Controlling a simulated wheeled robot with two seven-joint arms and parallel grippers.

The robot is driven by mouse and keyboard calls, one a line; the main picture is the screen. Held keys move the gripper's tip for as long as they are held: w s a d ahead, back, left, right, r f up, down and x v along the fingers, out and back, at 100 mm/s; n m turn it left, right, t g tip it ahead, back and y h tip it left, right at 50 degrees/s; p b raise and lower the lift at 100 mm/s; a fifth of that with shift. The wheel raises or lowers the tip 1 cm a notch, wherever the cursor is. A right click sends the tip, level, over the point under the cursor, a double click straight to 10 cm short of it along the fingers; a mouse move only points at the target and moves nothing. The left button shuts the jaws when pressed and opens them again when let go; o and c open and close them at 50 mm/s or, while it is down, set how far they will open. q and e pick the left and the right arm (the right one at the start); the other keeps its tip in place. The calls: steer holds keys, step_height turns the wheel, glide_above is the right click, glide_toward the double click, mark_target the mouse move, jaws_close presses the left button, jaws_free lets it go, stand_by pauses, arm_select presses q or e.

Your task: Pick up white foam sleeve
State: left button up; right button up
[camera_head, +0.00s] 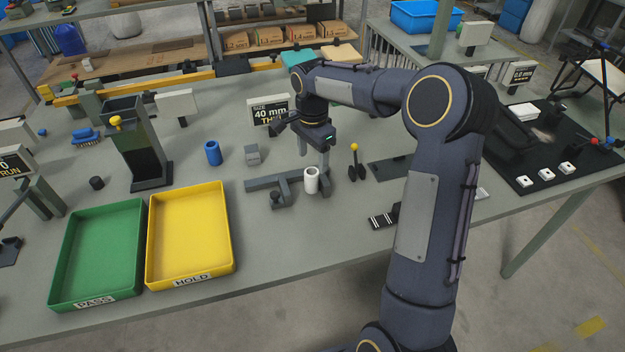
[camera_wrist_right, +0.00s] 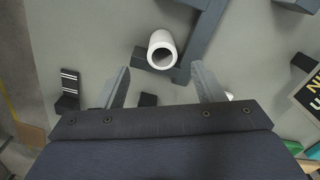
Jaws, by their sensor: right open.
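The white foam sleeve (camera_head: 311,180) is a short hollow cylinder standing upright at the end of a dark grey fixture bar (camera_head: 270,182) on the bench. In the right wrist view the sleeve (camera_wrist_right: 155,42) shows its open round end, just beyond the fingertips and roughly centred between them. My right gripper (camera_head: 314,158) points down above the sleeve, open and empty; its two spread fingers also show in the wrist view (camera_wrist_right: 160,68). I see no contact with the sleeve. My left gripper is not in view.
A blue sleeve (camera_head: 213,153) and a grey block (camera_head: 252,154) stand left of the fixture. A yellow-topped pin (camera_head: 354,150) stands close on the right. A green PASS tray (camera_head: 60,262) and a yellow HOLD tray (camera_head: 228,235) lie at the front left. A 40 mm sign (camera_head: 269,110) stands behind.

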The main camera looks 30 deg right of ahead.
mark_target(312, 171)
step_height(312, 171, down, 5)
steer(key=shift+w+r+p, duration=0.1)
steer(key=shift+r+p, duration=0.1)
steer(key=shift+p, duration=0.2)
steer(key=c, duration=1.1)
steer(key=shift+r, duration=0.1)
steer(key=shift+c, duration=0.2)
